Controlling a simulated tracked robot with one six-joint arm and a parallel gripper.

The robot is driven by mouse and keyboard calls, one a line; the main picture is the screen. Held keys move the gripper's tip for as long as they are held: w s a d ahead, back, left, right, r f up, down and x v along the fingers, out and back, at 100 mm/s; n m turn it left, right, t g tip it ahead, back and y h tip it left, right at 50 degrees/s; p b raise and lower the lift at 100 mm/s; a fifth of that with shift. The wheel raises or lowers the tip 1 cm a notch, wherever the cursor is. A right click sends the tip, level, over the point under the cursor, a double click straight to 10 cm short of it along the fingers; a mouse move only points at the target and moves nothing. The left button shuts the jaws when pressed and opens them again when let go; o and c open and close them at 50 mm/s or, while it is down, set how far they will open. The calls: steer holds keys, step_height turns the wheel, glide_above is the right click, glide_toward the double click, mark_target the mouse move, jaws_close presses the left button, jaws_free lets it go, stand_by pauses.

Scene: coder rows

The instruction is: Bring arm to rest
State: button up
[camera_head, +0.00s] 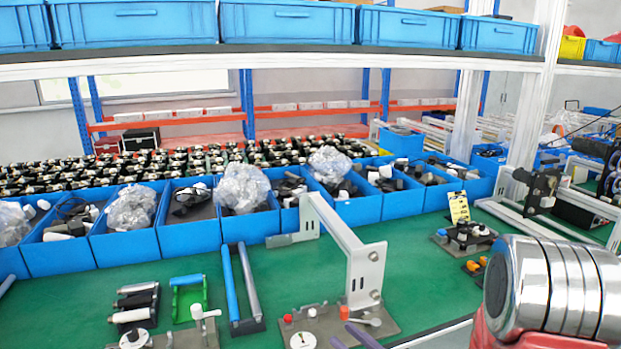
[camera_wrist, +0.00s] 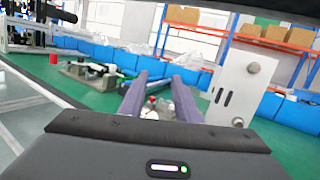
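My gripper (camera_wrist: 157,82) shows in the wrist view as two purple fingers reaching forward from a dark body. The fingers are apart, and the workbench shows through the gap, with nothing visibly held. In the head view the purple finger ends (camera_head: 351,334) show at the bottom edge, near the grey fixture plate with the red and white knobs. My arm's silver and red link (camera_head: 555,290) fills the lower right of the head view. The rest of the arm is out of frame.
A white metal bracket (camera_head: 345,245) stands on the green bench (camera_head: 420,270), close to my gripper; it also shows in the wrist view (camera_wrist: 235,92). Blue bins (camera_head: 190,232) of parts line the back. A small fixture (camera_head: 466,238) stands to the right. Shelves with blue crates (camera_head: 288,22) hang above.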

steer(key=s+a+f+n+g+y, duration=0.2)
steer(key=s+a+n+g, duration=0.55)
steer(key=s+g, duration=0.25)
steer(key=s+d+f+n+g+h, duration=0.25)
steer(key=s+n+g+h, duration=0.35)
steer(key=s+n, duration=0.35)
steer(key=d+r+n+t+h, duration=0.35)
steer(key=d+n+h, duration=0.35)
steer(key=d, duration=0.4)
step_height(320, 180, up, 11)
steer(key=d+n+t+h, duration=0.1)
steer(key=n+t+h, duration=0.1)
steer(key=t+h, duration=0.1)
steer(key=shift+d+t, duration=0.15)
steer(key=shift+t, duration=0.3)
